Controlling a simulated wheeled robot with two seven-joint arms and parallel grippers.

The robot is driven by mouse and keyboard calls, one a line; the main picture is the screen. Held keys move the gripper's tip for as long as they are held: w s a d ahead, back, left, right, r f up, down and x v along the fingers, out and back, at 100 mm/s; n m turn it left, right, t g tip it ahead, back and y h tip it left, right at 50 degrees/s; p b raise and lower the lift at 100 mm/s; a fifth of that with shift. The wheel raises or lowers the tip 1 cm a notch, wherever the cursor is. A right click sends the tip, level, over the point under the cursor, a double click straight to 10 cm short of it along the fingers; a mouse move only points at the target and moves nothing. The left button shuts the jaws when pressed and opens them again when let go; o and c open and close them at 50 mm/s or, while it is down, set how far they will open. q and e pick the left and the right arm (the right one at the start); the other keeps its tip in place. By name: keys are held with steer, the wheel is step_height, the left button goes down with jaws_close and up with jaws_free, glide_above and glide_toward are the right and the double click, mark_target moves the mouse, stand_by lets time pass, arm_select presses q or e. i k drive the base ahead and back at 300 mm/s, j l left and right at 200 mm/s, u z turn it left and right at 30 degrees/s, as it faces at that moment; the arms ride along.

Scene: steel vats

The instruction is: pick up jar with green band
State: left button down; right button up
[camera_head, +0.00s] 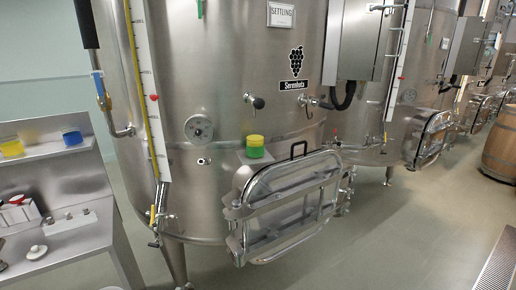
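A small jar with a green band (255,146), green and yellow, stands upright on a small flat ledge above the hatch on the front of the large steel vat (225,75). It is close to the vat wall, just left of the black handle. Neither of my grippers is in view.
The vat's rectangular hatch (290,200) juts out below the jar. A steel bench at left has a shelf (45,148) holding a yellow jar (12,147) and a blue jar (72,137). A wooden barrel (500,145) stands at far right.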

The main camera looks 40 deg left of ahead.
mark_target(255, 140)
steer(key=u, duration=1.3)
